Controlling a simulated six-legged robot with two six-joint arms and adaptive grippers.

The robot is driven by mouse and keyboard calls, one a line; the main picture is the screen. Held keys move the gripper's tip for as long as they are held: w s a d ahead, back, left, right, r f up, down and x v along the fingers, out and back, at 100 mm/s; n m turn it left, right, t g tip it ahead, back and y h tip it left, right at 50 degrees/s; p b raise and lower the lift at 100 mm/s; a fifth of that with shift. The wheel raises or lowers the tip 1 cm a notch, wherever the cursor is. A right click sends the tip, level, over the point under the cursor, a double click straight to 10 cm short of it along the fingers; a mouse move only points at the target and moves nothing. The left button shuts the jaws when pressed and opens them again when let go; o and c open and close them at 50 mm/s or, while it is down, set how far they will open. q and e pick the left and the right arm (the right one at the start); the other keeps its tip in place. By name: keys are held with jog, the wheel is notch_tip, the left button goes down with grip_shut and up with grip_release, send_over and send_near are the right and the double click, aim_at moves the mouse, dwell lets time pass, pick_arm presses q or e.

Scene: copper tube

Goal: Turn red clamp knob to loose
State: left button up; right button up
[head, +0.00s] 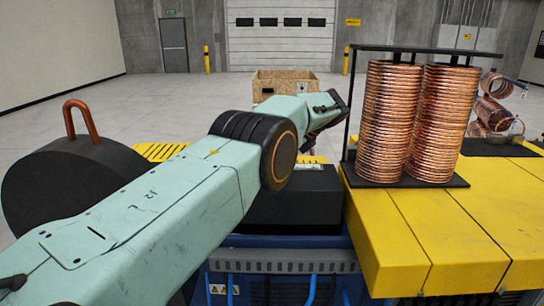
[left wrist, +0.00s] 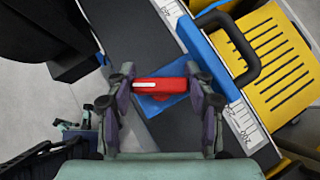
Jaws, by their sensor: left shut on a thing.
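The red clamp knob (left wrist: 172,84) is a short red bar with a white stripe on its left half. It shows in the left wrist view, lying crosswise above a blue clamp part (left wrist: 158,103). My left gripper (left wrist: 161,91) has one finger at each end of the knob and is shut on it. In the head view my left arm reaches in from the left, and its fingers and the knob are hidden. My right gripper is in neither view.
Copper coils (head: 385,120) stand on a yellow table (head: 470,215) at right. A black drum (head: 60,180) is at left. A wooden crate (head: 285,82) stands behind.

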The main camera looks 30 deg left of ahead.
pick_arm(q)
jog(key=shift+r, duration=0.25)
jog(key=o, duration=1.2)
jog(key=shift+d, duration=0.15)
jog(key=shift+f, duration=0.15)
jog(key=shift+c, duration=0.6)
